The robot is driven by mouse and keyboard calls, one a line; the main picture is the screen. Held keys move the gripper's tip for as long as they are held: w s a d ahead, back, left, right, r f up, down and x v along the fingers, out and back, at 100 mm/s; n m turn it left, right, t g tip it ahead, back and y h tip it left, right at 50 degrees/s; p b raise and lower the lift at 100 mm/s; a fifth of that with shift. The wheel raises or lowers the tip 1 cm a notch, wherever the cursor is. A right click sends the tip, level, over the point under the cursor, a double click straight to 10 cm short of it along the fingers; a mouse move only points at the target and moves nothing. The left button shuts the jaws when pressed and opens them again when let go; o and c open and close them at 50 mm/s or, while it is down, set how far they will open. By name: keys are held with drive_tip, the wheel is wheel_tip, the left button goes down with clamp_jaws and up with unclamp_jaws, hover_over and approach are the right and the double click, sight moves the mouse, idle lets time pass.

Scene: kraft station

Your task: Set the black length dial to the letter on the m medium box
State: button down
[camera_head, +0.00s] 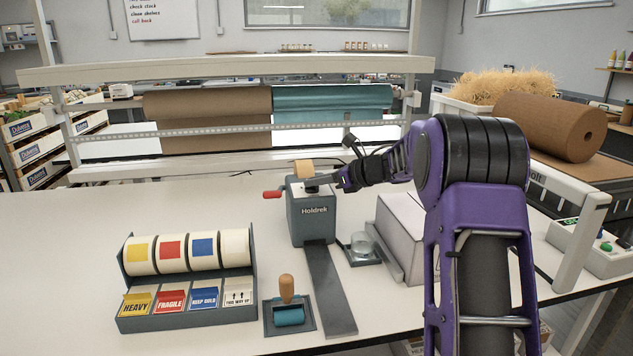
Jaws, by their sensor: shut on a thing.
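The grey Holdrek tape machine (312,222) stands on the white bench with a red-handled crank on its left side. The black length dial (311,189) is on its top, small and mostly covered by my gripper (320,182). My gripper reaches in from the right and is shut on the dial. The dial's letters and pointer are too small to read. A pale box (397,222) stands right of the machine, partly behind my purple arm. No letter on it can be read.
A rack of label rolls (186,285) stands front left. A wooden-handled roller (287,306) sits in a tray in front of the machine. A rail with brown and teal paper rolls (333,103) stands behind.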

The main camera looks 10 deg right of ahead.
drive_tip(key=shift+f+m+t+b, duration=0.2)
drive_tip(key=shift+m+t+b, duration=0.1)
drive_tip(key=shift+b, duration=0.4)
drive_tip(key=shift+h+b, duration=0.45)
drive_tip(key=shift+h, duration=0.05)
drive_tip(key=m+h+b, duration=0.1)
drive_tip(key=m+t+h+b, duration=0.1)
drive_tip(key=b, duration=0.1)
drive_tip(key=shift+s+a+f+m+t, duration=0.1)
drive_tip(key=shift+s+a+m+t, duration=0.05)
drive_tip(key=shift+a+m+t, duration=0.15)
drive_tip(key=m+t+h+b, duration=0.1)
drive_tip(key=m+h+b, duration=0.1)
drive_tip(key=shift+a+h, duration=0.1)
drive_tip(key=shift+h, duration=0.2)
drive_tip(key=shift+a+r+m+t+h+b, duration=0.1)
drive_tip(key=shift+m+t+h+b, duration=0.1)
drive_tip(key=shift+m+h, duration=0.45)
drive_tip(key=shift+d+r+m+t+h+b, duration=0.1)
drive_tip(key=shift+m+h+b, duration=0.15)
drive_tip(key=shift+m+h, duration=0.35)
drive_tip(key=shift+a+r+m+t+h+b, duration=0.1)
drive_tip(key=shift+m+h+b, duration=0.1)
drive_tip(key=shift+m+h, duration=0.4)
drive_tip(key=c, duration=0.9)
unclamp_jaws()
